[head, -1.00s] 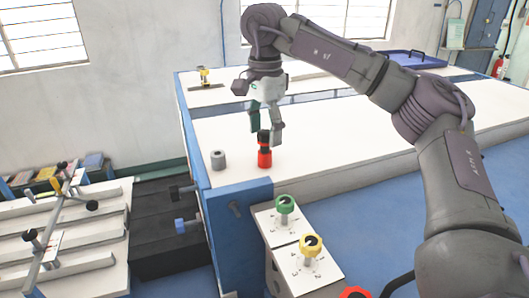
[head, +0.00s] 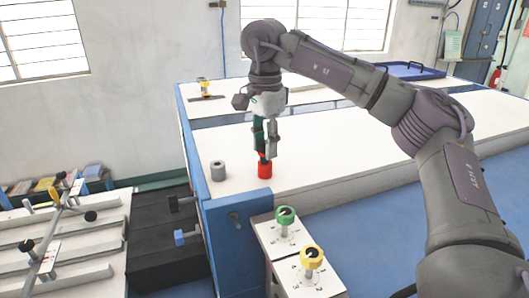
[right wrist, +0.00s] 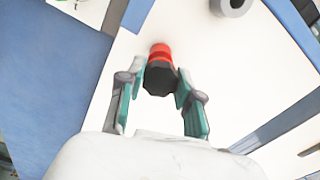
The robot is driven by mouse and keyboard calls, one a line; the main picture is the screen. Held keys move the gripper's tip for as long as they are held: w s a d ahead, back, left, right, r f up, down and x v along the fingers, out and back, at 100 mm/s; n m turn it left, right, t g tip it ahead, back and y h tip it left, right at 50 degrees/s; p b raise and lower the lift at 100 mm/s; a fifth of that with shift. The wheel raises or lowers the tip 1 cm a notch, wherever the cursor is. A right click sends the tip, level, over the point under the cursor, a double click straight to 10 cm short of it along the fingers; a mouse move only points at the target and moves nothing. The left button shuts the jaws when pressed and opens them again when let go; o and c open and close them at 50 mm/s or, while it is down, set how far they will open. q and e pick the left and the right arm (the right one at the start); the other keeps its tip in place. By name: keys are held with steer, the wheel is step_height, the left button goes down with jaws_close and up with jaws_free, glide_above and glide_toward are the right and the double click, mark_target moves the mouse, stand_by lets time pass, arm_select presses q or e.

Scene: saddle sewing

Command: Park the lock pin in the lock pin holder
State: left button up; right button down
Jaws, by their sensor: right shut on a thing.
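My right gripper (head: 266,154) points down over the near left corner of the white table and is shut on the lock pin. In the right wrist view its black faceted knob (right wrist: 159,78) sits between the two fingertips (right wrist: 160,82). A red cylinder (head: 265,171) stands upright on the table directly below the fingertips; red also shows just beyond the knob in the wrist view (right wrist: 160,51). The fingers hide most of the pin, and I cannot tell how deep it sits in the red cylinder, which looks like the holder. My left gripper is not in view.
A grey hollow cylinder (head: 218,171) stands just left of the red one. Green (head: 285,215) and yellow (head: 312,257) knobs rise from white panels in front of the table. The white tabletop (head: 350,140) to the right is clear.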

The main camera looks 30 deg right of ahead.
steer(key=shift+r, duration=0.25)
steer(key=shift+r+p, duration=1.8)
steer(key=shift+r, duration=0.1)
steer(key=shift+r, duration=0.2)
step_height(320, 180, up, 4)
steer(key=p, duration=0.3)
steer(key=shift+f+p, duration=0.1)
steer(key=shift+p, duration=0.3)
